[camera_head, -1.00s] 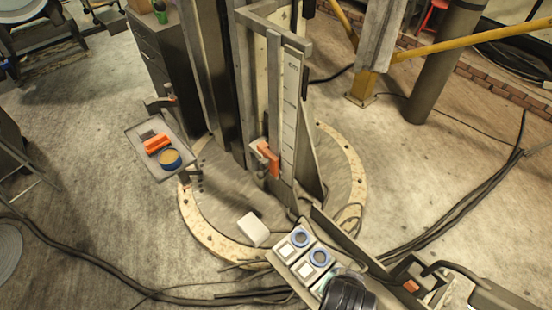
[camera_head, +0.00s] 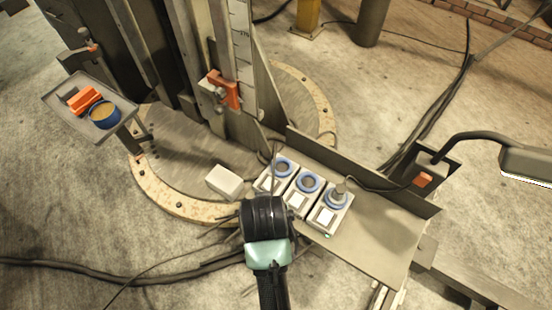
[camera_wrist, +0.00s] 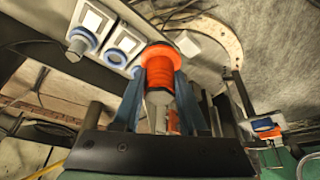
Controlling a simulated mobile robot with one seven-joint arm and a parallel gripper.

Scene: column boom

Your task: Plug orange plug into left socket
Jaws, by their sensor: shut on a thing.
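In the wrist view my gripper (camera_wrist: 159,88) is shut on the orange plug (camera_wrist: 159,66), with one finger on each side of it. In the head view my dark wrist (camera_head: 263,217) hides the plug and fingertips. Three white socket boxes with blue rings stand in a row on the grey ledge. The left socket (camera_head: 283,167) and middle socket (camera_head: 308,182) look empty. The right socket (camera_head: 336,198) has a grey plug in it. My wrist is just in front of the left socket. In the wrist view the row runs mirrored, and the plug is apart from the sockets or overlapping the nearest; I cannot tell.
A white block (camera_head: 225,182) lies left of the sockets. An upright column carries an orange clamp (camera_head: 224,90). A tray (camera_head: 62,110) at left holds an orange item and a blue-rimmed round container (camera_head: 104,115). A grey lamp (camera_head: 527,162) reaches in at right. Cables cross the floor.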

